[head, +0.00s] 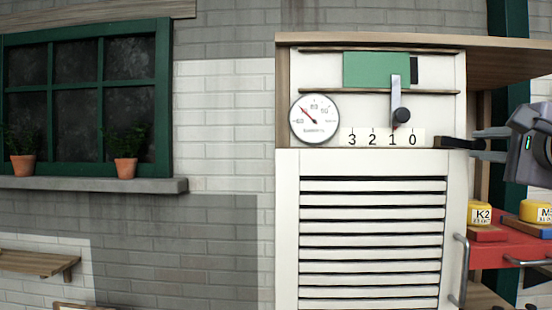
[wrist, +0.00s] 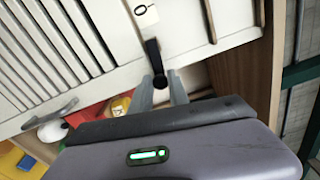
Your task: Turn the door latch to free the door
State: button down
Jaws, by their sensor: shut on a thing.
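The white louvred door (head: 372,240) is closed flush in the cabinet front. The black door latch (head: 455,143) lies about level across the door's upper right corner. My gripper (head: 480,144) reaches in from the right, with one finger above and one below the latch's outer end. In the wrist view, the latch (wrist: 152,52) runs down to a round dark end between the fingertips of my gripper (wrist: 161,84). My gripper is shut on that end. The fingers partly hide it.
Above the door are a round gauge (head: 315,120), a lever with a black knob (head: 401,115) and a number scale (head: 380,138). A metal door handle (head: 462,268) is lower right.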

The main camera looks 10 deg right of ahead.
jog(key=shift+r+n+b, duration=0.3)
jog(key=shift+n+b, duration=0.1)
jog(key=shift+n, duration=0.5)
jog(key=shift+r, duration=0.2)
jog(key=c, duration=1.5)
grip_release()
jog(key=shift+o, duration=1.1)
jog(key=shift+w+d+f, duration=0.15)
jog(key=shift+w+d, duration=0.05)
jog(key=shift+w, duration=0.1)
jog(key=shift+s, duration=0.1)
jog(key=shift+a, duration=0.1)
